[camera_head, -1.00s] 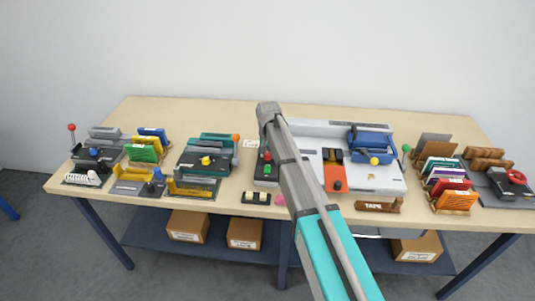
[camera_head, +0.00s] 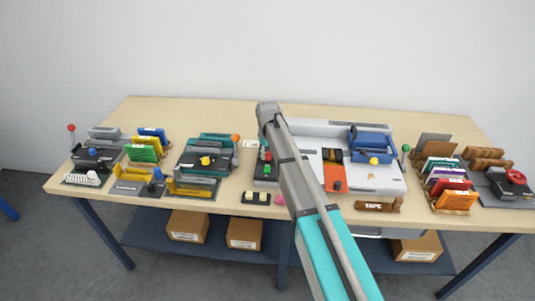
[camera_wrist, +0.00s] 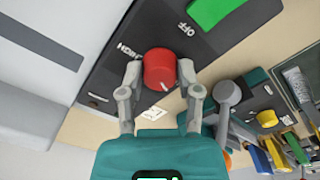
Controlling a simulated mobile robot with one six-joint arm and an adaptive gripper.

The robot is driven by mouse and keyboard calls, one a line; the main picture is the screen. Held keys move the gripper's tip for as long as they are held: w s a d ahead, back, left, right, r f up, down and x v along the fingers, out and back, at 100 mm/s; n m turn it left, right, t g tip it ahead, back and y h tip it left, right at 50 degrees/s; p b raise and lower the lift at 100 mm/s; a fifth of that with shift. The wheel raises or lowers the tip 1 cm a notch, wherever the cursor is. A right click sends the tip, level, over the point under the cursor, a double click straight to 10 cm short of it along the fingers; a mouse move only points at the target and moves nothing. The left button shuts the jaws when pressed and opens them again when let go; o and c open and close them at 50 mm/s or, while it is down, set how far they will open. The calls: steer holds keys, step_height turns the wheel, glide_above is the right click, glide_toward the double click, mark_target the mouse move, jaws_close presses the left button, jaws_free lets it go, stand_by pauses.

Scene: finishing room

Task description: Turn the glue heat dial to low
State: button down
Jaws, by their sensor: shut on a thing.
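The glue heat dial is a red round knob (camera_wrist: 160,69) on a dark panel, with a white pointer mark on its face. In the wrist view, my gripper (camera_wrist: 160,76) has one finger on each side of the knob and is shut on it. Printed lettering lies beside the knob, partly covered by a finger and hard to read. In the head view, the dark control panel (camera_head: 262,181) shows left of my arm, with the red knob (camera_head: 266,156) behind a green switch (camera_head: 265,169). My gripper's fingers cannot be made out there.
In the wrist view, a green switch (camera_wrist: 215,8) marked OFF sits close to the knob. The white machine (camera_head: 393,182) stands to the right, partly behind my arm. A teal machine (camera_head: 213,142) stands to the left. The table's back strip (camera_head: 200,106) is clear.

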steer(key=shift+n, duration=0.3)
steer(key=shift+c, duration=1.4)
jaws_free()
steer(key=shift+m, duration=0.4)
